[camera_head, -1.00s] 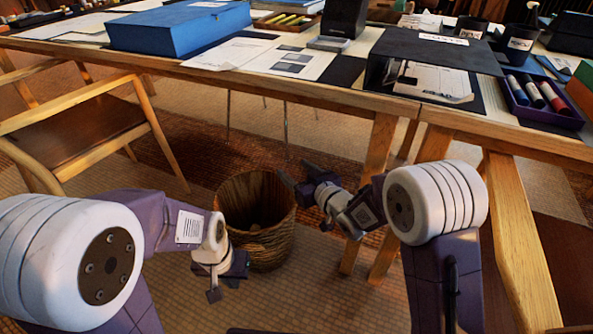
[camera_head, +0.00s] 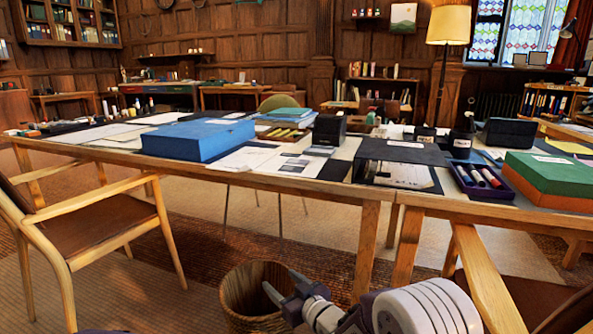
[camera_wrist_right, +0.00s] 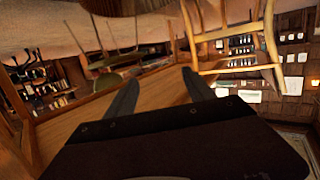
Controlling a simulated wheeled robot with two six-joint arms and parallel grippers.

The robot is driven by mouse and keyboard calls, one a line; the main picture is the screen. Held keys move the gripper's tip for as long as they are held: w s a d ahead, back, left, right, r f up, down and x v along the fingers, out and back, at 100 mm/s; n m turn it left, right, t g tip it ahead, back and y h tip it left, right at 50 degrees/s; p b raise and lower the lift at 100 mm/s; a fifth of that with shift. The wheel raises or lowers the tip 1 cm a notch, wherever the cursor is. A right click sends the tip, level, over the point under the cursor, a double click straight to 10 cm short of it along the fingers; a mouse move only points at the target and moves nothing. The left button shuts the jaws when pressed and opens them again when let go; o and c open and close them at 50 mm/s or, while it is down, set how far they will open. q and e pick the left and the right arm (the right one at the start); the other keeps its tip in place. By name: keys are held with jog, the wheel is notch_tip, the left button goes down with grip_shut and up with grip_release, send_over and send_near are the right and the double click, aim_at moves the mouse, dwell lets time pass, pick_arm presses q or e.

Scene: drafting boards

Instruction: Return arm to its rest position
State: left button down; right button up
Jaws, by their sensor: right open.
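My right arm comes in at the bottom of the head view. Its gripper (camera_head: 280,289) is open and empty, with dark fingers beside the rim of a wooden waste bin (camera_head: 238,297). In the right wrist view the two fingers (camera_wrist_right: 157,98) stand apart with nothing between them. My left gripper does not show in the head view.
A wooden table (camera_head: 325,189) spans the middle. It bears a blue box (camera_head: 198,139), a black open-fronted box (camera_head: 402,152), a purple tray of tubes (camera_head: 480,182) and a green box (camera_head: 552,173). Wooden chairs stand at left (camera_head: 100,222) and lower right (camera_head: 485,285).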

jog(key=w+d+r+m+t+h+p, duration=0.1)
jog(key=d+r+p, duration=0.25)
jog(key=r, duration=0.25)
jog(key=d+r+p, duration=0.3)
jog(key=r+p, duration=0.1)
jog(key=r, duration=0.3)
jog(key=s+d+r+m+g+h+p, duration=0.1)
jog(key=s+d+r+m+h+p, duration=0.15)
jog(key=d+p, duration=0.2)
jog(key=s+d+r+m+h+p, duration=0.1)
jog(key=d+h+p, duration=0.2)
jog(key=d, duration=0.2)
jog(key=s+d+f+m+g+h+p, duration=0.15)
jog(key=s+f+g, duration=0.25)
jog(key=s, duration=0.4)
jog(key=s+d+f+m+g, duration=0.15)
jog(key=s+f+g, duration=0.25)
jog(key=s, duration=0.5)
jog(key=s+d+f+g+h+p, duration=0.1)
jog(key=s+d+f+g, duration=0.25)
jog(key=s, duration=0.45)
notch_tip(320, 180, up, 38)
jog(key=p, duration=3.7)
jog(key=shift+w+a+r+p, duration=0.2)
jog(key=shift+w+a+p, duration=0.15)
jog(key=shift+a, duration=0.1)
jog(key=shift+f, duration=0.1)
